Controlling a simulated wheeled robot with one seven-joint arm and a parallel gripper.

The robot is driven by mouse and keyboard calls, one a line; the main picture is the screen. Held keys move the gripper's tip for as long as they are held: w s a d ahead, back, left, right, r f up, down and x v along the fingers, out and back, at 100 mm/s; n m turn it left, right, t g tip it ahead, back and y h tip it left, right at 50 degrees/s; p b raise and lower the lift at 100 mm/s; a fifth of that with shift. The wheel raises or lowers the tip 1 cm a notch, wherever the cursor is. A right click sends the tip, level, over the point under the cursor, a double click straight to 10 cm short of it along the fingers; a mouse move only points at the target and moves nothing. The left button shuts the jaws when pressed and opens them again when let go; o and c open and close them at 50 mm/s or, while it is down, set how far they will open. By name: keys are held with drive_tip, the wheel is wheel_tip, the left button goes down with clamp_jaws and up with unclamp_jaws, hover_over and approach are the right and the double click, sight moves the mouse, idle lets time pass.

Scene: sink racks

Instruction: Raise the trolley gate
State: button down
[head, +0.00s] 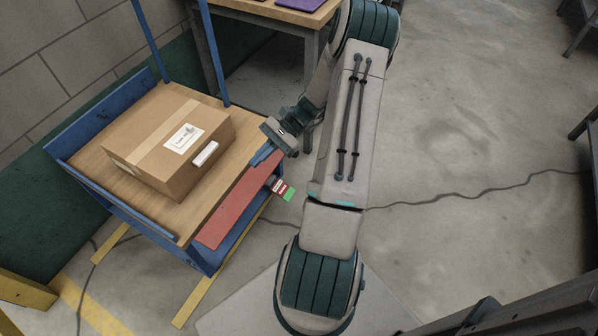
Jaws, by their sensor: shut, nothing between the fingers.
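The blue trolley (110,205) stands at the left with a wooden deck. Its gate, a red panel (238,203), lies along the deck's right side, folded down and sloping outward. A small tag with red, white and green parts (283,190) sticks out beside the panel's far half. My gripper (262,157) is at the far end of the red panel, close to the deck edge. Its fingers are shut with nothing between them. I cannot tell whether they touch the panel.
A taped cardboard box (165,140) with a white label sits on the deck, left of my gripper. A wooden table (275,12) stands behind. Yellow floor strips (205,290) lie near the trolley. The floor at right is mostly clear, with a dark cable-like line (470,196).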

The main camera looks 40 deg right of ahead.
drive_tip(key=s+d+f+m+t+h+b, duration=0.1)
drive_tip(key=d+f+m+t+h+b, duration=0.25)
drive_tip(key=d+f+m+t, duration=0.55)
drive_tip(key=s+d+f+m+t+h+b, duration=0.25)
drive_tip(key=f+m+t+b, duration=0.45)
drive_tip(key=f, duration=0.6)
drive_tip(key=s+d+f+m+t+h+b, duration=0.1)
drive_tip(key=d+f+m+t+h+b, duration=0.15)
drive_tip(key=d+f+m+t, duration=0.55)
drive_tip(key=w+a+r+t+h, duration=0.1)
drive_tip(key=w+a+r, duration=0.1)
drive_tip(key=w+r, duration=0.5)
drive_tip(key=shift+w+a+r+n+b, duration=0.2)
drive_tip(key=shift+w+r+n+b, duration=0.1)
drive_tip(key=shift+w, duration=0.5)
